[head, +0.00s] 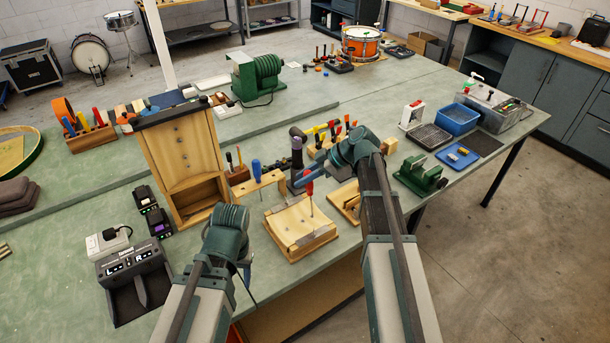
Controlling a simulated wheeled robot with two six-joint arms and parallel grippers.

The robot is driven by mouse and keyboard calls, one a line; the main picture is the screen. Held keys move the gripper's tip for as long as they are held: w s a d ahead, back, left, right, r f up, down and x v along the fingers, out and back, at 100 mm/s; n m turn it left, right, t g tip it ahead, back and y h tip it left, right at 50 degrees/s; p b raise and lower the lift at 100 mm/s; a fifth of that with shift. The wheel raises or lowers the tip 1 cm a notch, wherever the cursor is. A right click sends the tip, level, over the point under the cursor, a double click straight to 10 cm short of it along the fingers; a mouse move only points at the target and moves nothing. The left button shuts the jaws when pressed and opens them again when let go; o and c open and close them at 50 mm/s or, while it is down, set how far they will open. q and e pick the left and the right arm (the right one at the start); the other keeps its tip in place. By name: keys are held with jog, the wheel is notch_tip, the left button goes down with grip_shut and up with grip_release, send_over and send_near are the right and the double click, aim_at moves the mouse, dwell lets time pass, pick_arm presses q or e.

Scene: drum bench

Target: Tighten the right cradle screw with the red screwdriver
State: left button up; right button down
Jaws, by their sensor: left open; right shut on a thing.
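The red screwdriver (310,188) stands upright, handle up, with its thin shaft pointing down at the wooden cradle (300,247). My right gripper (308,178) reaches in from the right and is shut on the red screwdriver near its handle. The shaft's lower end is over the upper right part of the cradle. The right cradle screw is too small to make out, and I cannot tell whether the tip touches it. My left gripper (246,274) is open, low in front of the cradle's left side, mostly hidden behind its own wrist.
A tall wooden frame (183,155) stands left of the cradle. A tool block with a blue-handled screwdriver (257,170) is behind it. A green vise-like stand (420,175) is to the right. A black left-right box (132,278) lies at the front left.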

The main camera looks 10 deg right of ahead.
jog(key=shift+s+a+n+g, duration=0.15)
jog(key=shift+n+g, duration=0.45)
jog(key=shift+f, duration=0.2)
dwell(0.4)
jog(key=shift+w+d+m+t+h, duration=0.1)
jog(key=shift+w+m+t+h, duration=0.15)
jog(key=shift+m+t, duration=0.5)
jog(key=shift+w+d+m+t+h, duration=0.15)
jog(key=shift+m+t+h, duration=0.3)
jog(key=shift+m, duration=0.45)
jog(key=shift+w+d+m+t+h, duration=0.1)
jog(key=shift+w+m+t+h, duration=0.1)
jog(key=shift+m+t, duration=0.6)
